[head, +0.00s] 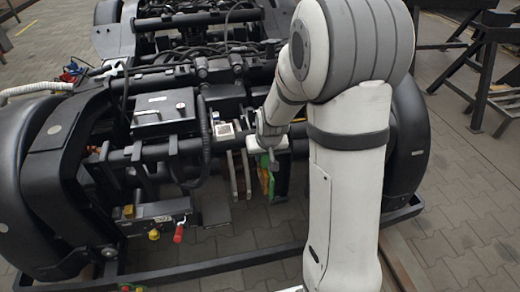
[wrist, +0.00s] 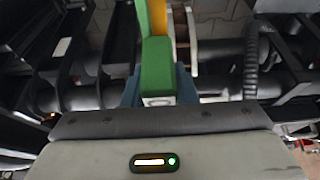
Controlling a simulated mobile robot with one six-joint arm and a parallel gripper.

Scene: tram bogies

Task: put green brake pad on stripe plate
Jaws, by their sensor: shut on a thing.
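The green brake pad (wrist: 156,68) is between the blue-grey fingers of my gripper (wrist: 158,90) in the wrist view, and a narrow yellow-orange strip runs along its upper right side. In the head view the green pad (head: 265,163) shows as a small green and yellow patch just below my gripper (head: 266,146), in front of the bogie's cross tubes. My arm hides what lies to the right of it. My gripper is shut on the pad. I cannot make out the stripe plate for certain in either view.
The black bogie (head: 140,165) with cables and tubes surrounds my gripper closely. Pale upright parts (head: 236,172) stand just left of the pad. A ribbed hose (wrist: 251,60) hangs to the right in the wrist view. Black trestles (head: 485,75) stand at the right on paving.

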